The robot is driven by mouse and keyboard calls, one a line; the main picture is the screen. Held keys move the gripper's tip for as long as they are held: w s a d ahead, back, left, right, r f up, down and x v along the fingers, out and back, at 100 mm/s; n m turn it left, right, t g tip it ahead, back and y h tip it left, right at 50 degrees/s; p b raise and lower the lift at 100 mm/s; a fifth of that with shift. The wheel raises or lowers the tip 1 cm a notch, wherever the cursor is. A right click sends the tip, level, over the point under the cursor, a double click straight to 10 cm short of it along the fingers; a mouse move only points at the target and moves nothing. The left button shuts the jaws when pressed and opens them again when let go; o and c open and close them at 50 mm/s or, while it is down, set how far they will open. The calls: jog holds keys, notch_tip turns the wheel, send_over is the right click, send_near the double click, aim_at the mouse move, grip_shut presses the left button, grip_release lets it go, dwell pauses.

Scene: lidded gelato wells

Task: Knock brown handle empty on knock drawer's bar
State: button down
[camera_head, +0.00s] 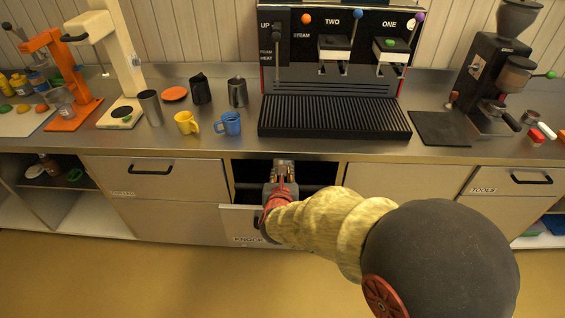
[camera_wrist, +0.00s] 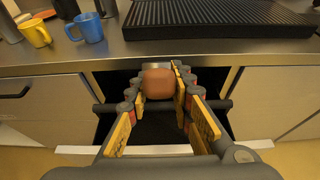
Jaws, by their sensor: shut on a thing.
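The knock drawer (camera_head: 236,222) is pulled open below the counter, its labelled front to the left of my arm. Its dark bar (camera_wrist: 222,104) runs across the dark opening. My gripper (camera_head: 284,174) is over the open drawer, under the counter edge. It is shut on the brown handle (camera_wrist: 158,84), whose rounded brown end shows between the fingers in the wrist view (camera_wrist: 160,92). A little metal shows beyond the handle; the basket and any contents are hidden. I cannot tell whether the held piece touches the bar.
The counter edge (camera_wrist: 60,60) is close above and beyond my gripper. An espresso machine (camera_head: 335,50) with a black drip tray (camera_head: 330,117) stands above. Yellow (camera_head: 186,122) and blue mugs (camera_head: 229,123) stand left of the tray. A grinder (camera_head: 490,80) stands right.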

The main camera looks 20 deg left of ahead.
notch_tip(320, 180, down, 8)
jog(key=r, duration=0.1)
notch_tip(320, 180, up, 12)
jog(key=p, duration=0.2)
jog(key=shift+p, duration=0.35)
